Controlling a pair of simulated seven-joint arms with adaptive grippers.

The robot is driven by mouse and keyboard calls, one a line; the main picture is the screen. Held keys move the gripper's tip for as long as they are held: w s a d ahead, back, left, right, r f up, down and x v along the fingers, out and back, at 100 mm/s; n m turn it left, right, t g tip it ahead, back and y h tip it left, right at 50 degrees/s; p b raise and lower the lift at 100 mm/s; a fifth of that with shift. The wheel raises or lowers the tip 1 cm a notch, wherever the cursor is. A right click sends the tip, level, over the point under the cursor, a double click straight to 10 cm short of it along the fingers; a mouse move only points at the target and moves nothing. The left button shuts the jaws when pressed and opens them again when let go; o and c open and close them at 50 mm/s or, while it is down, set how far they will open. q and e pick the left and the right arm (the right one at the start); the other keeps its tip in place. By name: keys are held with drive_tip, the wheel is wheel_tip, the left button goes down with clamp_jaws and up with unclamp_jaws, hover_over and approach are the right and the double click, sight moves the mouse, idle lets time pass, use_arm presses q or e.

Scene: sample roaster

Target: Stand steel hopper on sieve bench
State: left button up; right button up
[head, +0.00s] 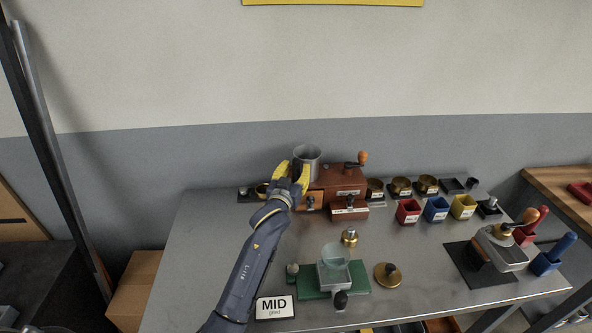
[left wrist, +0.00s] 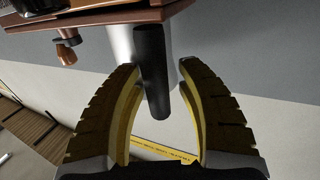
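The steel hopper (head: 307,155) is a grey open-topped cylinder, upright at the top of the brown grinder (head: 338,185). In the left wrist view its silver wall (left wrist: 121,45) shows behind a black upright handle (left wrist: 152,75). My left gripper (head: 293,172) is at the hopper's near left side. Its yellow fingers (left wrist: 160,66) are spread on both sides of the handle, with a gap at least on the right. My right gripper is out of view.
A "MID grind" card (head: 275,307) stands left of the green base. A brass knob (head: 349,237) and a brass disc (head: 387,275) stand close by. Red (head: 408,211), blue (head: 436,210) and yellow (head: 463,207) cups line the right.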

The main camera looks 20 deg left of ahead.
use_arm(q)
drive_tip(key=shift+o, duration=0.2)
drive_tip(key=shift+s+f, duration=0.1)
drive_tip(key=shift+s, duration=0.1)
drive_tip(key=s, duration=1.6)
drive_tip(key=o, duration=0.6)
drive_tip(key=shift+s, duration=0.5)
